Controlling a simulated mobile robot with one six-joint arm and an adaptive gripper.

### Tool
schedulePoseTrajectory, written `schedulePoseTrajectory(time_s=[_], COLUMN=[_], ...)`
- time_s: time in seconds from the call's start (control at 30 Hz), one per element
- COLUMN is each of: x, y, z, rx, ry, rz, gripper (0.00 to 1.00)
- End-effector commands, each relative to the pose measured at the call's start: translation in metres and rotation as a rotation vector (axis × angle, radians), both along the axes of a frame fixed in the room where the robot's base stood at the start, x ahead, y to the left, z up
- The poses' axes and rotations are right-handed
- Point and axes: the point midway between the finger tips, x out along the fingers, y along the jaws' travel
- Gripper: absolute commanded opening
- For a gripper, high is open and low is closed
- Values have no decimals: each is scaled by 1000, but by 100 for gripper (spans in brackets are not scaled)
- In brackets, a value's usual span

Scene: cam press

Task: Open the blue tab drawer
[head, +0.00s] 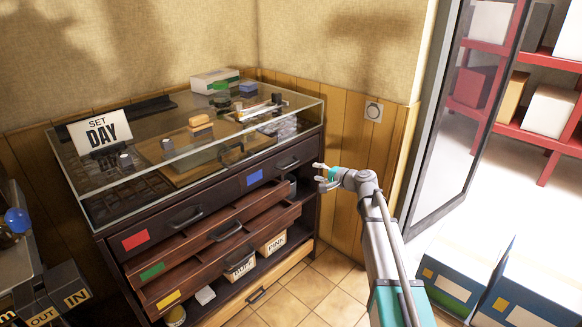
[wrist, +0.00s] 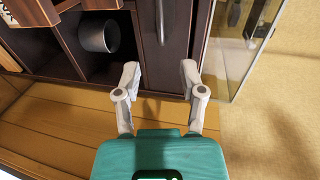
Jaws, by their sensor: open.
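The blue tab (head: 254,177) is on the right-hand drawer front of the cabinet's top row, which looks closed. Its dark bar handle (head: 288,163) is right of the tab. In the wrist view a dark handle (wrist: 160,20), apparently the same one, lies ahead between the fingertips' lines, with a gap to them. My gripper (head: 320,174) is open and empty, close to the cabinet's front right corner. It also shows in the wrist view (wrist: 161,76), with nothing between its fingers. The blue tab is not visible in the wrist view.
Drawers with red (head: 135,240), green (head: 152,271) and yellow (head: 168,299) tabs are left and below; the lower two look partly out. A grey cup (wrist: 98,37) stands in an open compartment. A glass case (head: 180,155) tops the cabinet. Floor (head: 318,285) in front is clear.

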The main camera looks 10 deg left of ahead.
Motion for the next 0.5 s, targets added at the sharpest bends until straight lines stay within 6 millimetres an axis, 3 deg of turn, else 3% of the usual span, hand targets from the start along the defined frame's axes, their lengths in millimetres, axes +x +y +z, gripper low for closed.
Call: schedulePoseTrajectory(time_s=[0.5], x=[38], y=[46], z=[-14], rx=[0], ry=[0], rz=[2], gripper=[53])
